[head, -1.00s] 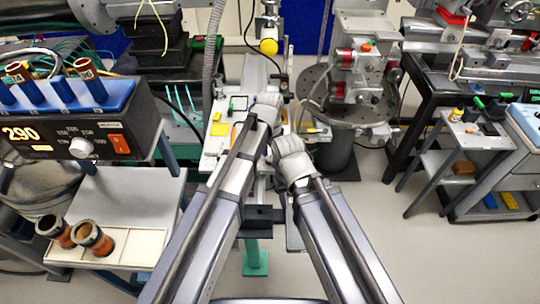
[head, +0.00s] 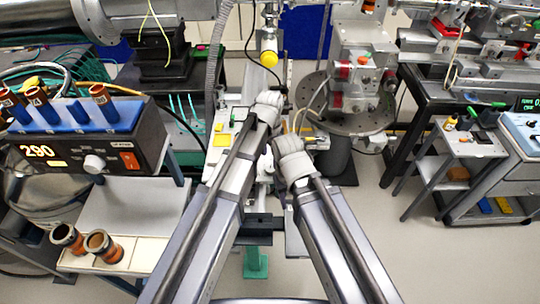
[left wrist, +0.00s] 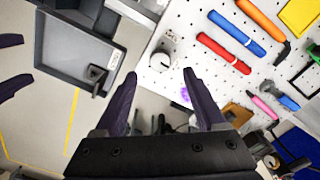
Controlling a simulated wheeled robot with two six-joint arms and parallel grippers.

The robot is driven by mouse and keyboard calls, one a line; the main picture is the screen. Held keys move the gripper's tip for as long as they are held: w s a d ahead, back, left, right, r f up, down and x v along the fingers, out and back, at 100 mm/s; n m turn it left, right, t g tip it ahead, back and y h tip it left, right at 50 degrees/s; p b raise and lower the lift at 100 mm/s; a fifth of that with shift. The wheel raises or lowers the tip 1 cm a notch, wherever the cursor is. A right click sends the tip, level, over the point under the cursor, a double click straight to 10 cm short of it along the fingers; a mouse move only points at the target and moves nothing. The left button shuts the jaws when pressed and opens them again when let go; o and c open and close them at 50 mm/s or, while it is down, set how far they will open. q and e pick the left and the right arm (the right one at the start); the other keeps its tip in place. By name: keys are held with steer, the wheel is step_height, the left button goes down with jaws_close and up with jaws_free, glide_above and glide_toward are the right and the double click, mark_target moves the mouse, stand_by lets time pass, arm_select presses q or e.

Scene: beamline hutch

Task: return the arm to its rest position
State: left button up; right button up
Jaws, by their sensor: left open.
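My left arm comes in from the lower left of the head view and ends at a pale wrist (head: 266,108) near the middle. Its fingers are mostly hidden there. In the left wrist view my left gripper (left wrist: 160,73) is open, with its dark fingers apart and nothing held between them. My right arm ends at a pale wrist (head: 292,160) beside the left one, and its fingers are hidden in the head view. Two dark fingers of my right gripper (left wrist: 12,62) show apart at the left edge of the left wrist view.
A white perforated board (left wrist: 205,75) with coloured tools lies beside the left gripper. A round-based metal instrument (head: 365,85) stands ahead right. Bare floor (head: 410,250) is at lower right.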

arm_select(q)
step_height(320, 180, up, 2)
steer(key=shift+p, duration=0.5)
steer(key=s+a+n, duration=0.6)
steer(key=a, duration=0.2)
steer(key=s+a+n, duration=0.5)
steer(key=a, duration=0.4)
steer(key=s+d+m+y, duration=0.1)
steer(key=s+d+m, duration=0.2)
steer(key=d, duration=0.8)
steer(key=s, duration=0.2)
steer(key=shift+s+d+m, duration=0.2)
steer(key=shift+s+m, duration=0.1)
steer(key=shift+m, duration=0.1)
steer(key=shift+d, duration=0.15)
